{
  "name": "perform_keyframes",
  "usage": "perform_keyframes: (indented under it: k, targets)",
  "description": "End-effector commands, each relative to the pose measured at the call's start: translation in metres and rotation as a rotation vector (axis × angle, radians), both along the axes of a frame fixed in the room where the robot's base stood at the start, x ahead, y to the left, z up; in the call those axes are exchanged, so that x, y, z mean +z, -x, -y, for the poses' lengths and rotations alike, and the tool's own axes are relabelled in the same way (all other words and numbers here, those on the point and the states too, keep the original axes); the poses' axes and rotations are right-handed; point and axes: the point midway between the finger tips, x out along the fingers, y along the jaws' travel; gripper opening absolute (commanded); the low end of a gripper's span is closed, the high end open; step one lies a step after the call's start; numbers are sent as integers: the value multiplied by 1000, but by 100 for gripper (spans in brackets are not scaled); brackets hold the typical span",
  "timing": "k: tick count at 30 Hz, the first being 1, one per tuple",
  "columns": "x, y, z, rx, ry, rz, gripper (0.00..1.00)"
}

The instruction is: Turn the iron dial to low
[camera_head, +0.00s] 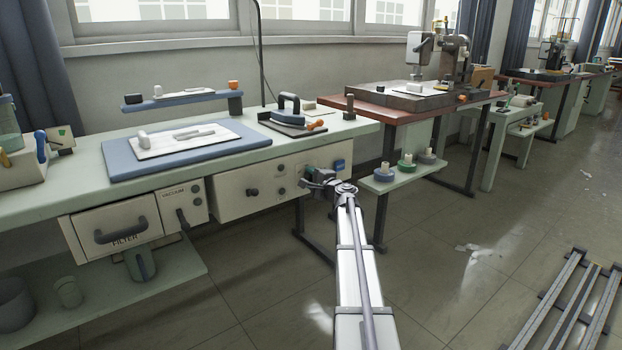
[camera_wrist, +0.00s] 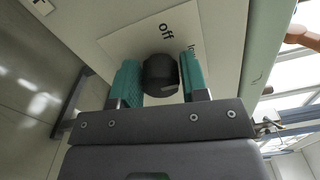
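The iron dial (camera_wrist: 161,75) is a dark round knob on a pale label plate (camera_wrist: 120,42) in the wrist view. "Off" is printed on the plate above the knob, with a partly hidden word, apparently "low", to its right. In the head view, my gripper (camera_head: 318,178) is at the right part of the cream control panel (camera_head: 228,205), and the dial is hidden there. The iron (camera_head: 288,108) stands on its rest above.
A blue switch block (camera_head: 339,163) is close beside my gripper. Another dark knob (camera_head: 252,191) is further left on the panel. A small shelf with several spools (camera_head: 406,167) stands to the right. The floor in front is largely clear.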

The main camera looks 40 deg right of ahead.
Motion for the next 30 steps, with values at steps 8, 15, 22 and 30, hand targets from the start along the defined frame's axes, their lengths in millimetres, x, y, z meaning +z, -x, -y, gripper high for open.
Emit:
perform_keyframes:
  k: [8,15,22,30]
  targets:
    - [0,0,0,1,0,0,61]
    - [0,8,-1,0,1,0,61]
    - [0,61,-3,-2,1,0,61]
    - [0,106,-3,0,0,0,61]
